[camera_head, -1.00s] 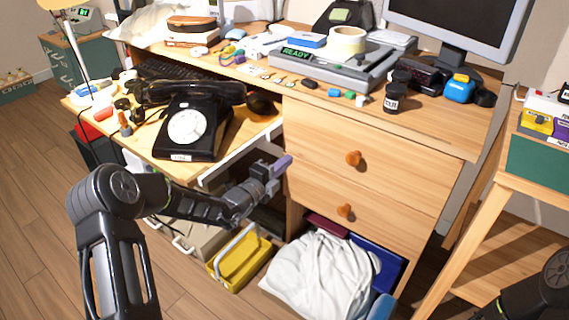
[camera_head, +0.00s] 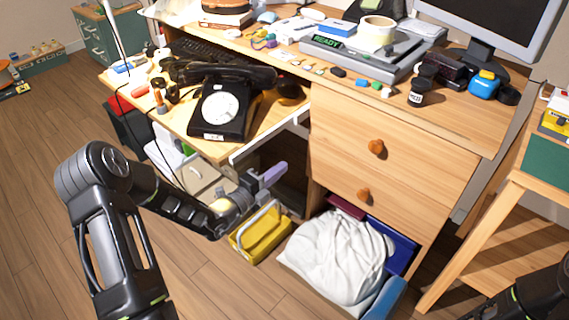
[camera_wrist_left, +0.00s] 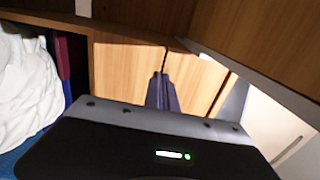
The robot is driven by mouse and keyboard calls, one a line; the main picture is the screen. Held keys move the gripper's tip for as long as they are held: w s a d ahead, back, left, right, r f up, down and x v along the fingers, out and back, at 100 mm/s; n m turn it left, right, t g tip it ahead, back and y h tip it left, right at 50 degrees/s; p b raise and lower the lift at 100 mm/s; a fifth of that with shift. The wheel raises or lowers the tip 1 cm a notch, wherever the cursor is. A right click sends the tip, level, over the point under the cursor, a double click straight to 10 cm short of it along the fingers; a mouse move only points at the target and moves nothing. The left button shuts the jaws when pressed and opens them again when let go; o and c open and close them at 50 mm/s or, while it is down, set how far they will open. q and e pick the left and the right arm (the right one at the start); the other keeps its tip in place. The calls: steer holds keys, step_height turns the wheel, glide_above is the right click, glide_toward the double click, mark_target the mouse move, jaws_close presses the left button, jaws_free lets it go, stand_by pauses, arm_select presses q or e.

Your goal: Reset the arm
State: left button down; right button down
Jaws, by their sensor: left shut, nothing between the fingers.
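My left arm comes in from the left in the head view. Its gripper (camera_head: 272,174) hangs in the air in front of the desk's opening, left of the drawers and below the desktop. The fingers are shut with nothing between them. The shut fingers (camera_wrist_left: 162,92) also show in the left wrist view, against lit wooden panels. A small part of my right arm (camera_head: 535,300) shows at the lower right; its gripper is out of view.
A black dial phone (camera_head: 222,108) stands on the desktop above the gripper. Wooden drawers (camera_head: 385,150) are to its right. A yellow container (camera_head: 262,236) and a white bag (camera_head: 335,258) are below. Open floor (camera_head: 45,200) lies to the left.

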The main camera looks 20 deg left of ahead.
stand_by(0.4)
arm_select(q)
steer(key=s+d+f+m+g+h, duration=0.3)
steer(key=s+d+f+m+g, duration=0.75)
steer(key=s+f+m, duration=0.45)
steer(key=s+d+f+m+g+y, duration=0.1)
steer(key=s+f+m+g+y, duration=0.35)
steer(key=m, duration=0.75)
steer(key=s+d+f+m+g+y, duration=0.1)
steer(key=s+f+m, duration=0.5)
steer(key=s+m, duration=0.5)
steer(key=s+d+m, duration=0.2)
steer(key=d+m, duration=0.4)
steer(key=m, duration=0.4)
step_height(320, 180, up, 28)
steer(key=s+d+p, duration=0.1)
steer(key=d+p, duration=0.1)
steer(key=p, duration=2.4)
steer(key=shift+d+h+p, duration=0.25)
steer(key=shift+h+p, duration=0.1)
steer(key=shift+h, duration=0.1)
